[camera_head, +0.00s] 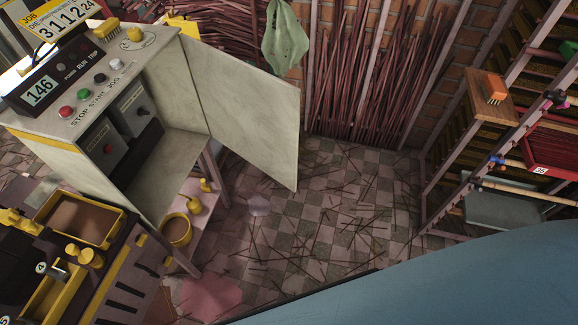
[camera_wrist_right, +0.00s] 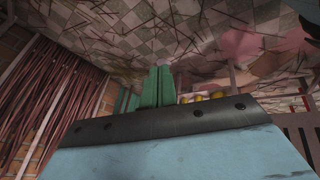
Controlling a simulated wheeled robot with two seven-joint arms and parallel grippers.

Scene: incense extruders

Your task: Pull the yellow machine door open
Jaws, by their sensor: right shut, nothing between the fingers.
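A cream machine (camera_head: 175,95) with a yellow stripe stands at the left in the head view. Its pale door panel (camera_head: 255,112) stands swung out to the right, and the hollow inside of the cabinet shows. I cannot see a clearly yellow door. My right gripper (camera_wrist_right: 159,70) shows in the right wrist view, its green fingers together with nothing between them. No machine door shows in that view, so the gripper's distance from it cannot be told. My left gripper is not in view.
A low bench (camera_head: 203,218) with yellow parts stands below the cabinet. Yellow trays (camera_head: 113,237) are at the lower left. Reddish sticks (camera_head: 350,75) lean on the brick wall. A rack (camera_head: 445,170) stands at the right. The checkered floor (camera_head: 335,215) between is littered with sticks.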

